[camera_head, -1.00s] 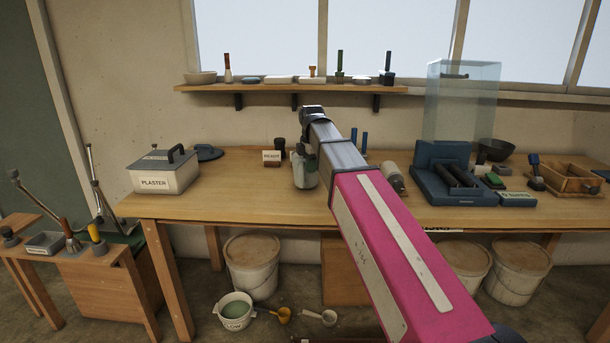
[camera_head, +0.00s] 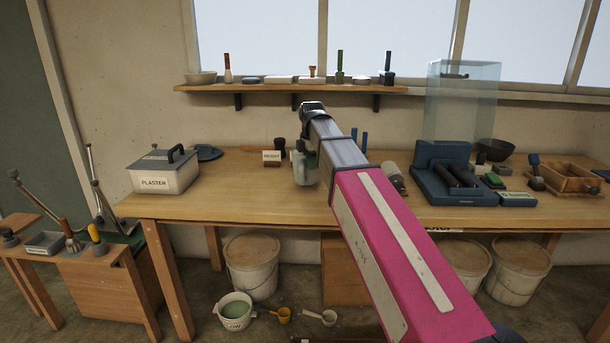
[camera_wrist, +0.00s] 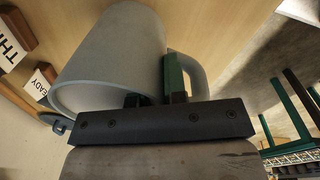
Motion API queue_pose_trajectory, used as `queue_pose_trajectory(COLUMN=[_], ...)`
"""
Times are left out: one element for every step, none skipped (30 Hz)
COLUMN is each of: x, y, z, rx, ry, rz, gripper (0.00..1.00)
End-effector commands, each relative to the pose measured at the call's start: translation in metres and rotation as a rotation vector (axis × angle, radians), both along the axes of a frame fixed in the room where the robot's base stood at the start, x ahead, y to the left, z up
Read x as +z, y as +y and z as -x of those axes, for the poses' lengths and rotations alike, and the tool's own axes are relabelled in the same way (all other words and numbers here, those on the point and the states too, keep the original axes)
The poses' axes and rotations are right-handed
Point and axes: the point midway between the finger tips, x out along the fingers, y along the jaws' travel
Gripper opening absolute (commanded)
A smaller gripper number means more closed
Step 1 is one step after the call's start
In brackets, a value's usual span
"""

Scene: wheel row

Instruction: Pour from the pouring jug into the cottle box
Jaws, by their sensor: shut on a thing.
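The pouring jug (camera_wrist: 115,55) is a pale grey vessel with a loop handle, large in the wrist view. Its open rim faces the lower left there. My gripper (camera_wrist: 155,97) is shut on the jug at its handle side; a green finger piece shows beside the handle, and the exact grip is partly hidden. In the head view the jug (camera_head: 305,165) hangs below my wrist, left of my arm, over the bench's middle. I cannot tell its height above the bench. I cannot identify the cottle box with certainty; my arm hides part of the bench.
Two blue posts (camera_head: 359,140) stand behind my arm. A card marked READY (camera_head: 271,156) is left of the jug. A plaster bin (camera_head: 163,172) stands at the left. A blue stand (camera_head: 455,175) and a wooden box (camera_head: 567,177) are at the right. The bench front-left (camera_head: 240,200) is clear.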

Motion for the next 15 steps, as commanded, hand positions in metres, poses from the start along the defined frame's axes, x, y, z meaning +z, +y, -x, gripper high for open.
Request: queue_pose_trajectory(x=[0.0007, 0.0007, 0.0007, 0.0007, 0.0007, 0.0007, 0.0009, 0.0013, 0.0019, 0.0025, 0.0032, 0.0045, 0.0056, 0.0068, 0.0086], y=[0.0001, 0.0001, 0.0001, 0.0001, 0.0001, 0.0002, 0.0002, 0.0002, 0.0002, 0.0002, 0.0002, 0.0002, 0.0003, 0.0003, 0.0003], z=[-0.0003, -0.0003, -0.0003, -0.0003, -0.0003, -0.0004, -0.0004, -0.0005, -0.0005, -0.0005, -0.0006, -0.0006, -0.0007, -0.0007, -0.0008], rx=[0.0, 0.0, 0.0, 0.0, 0.0, 0.0, 0.0, 0.0, 0.0, 0.0, 0.0, 0.0, 0.0, 0.0, 0.0], ry=[-0.001, -0.001, -0.002, -0.002, -0.002, -0.002, -0.002, -0.002, -0.002, -0.002, -0.002, -0.001, -0.001, -0.001, -0.001], rz=[0.0, 0.0, -0.001, -0.001, -0.001, -0.001, -0.001, -0.001, -0.001, -0.001, -0.001, 0.0, 0.0, 0.0, 0.0], gripper=[0.0, 0.0, 0.0, 0.0, 0.0, 0.0, 0.0, 0.0, 0.0, 0.0, 0.0, 0.0, 0.0, 0.0, 0.0])
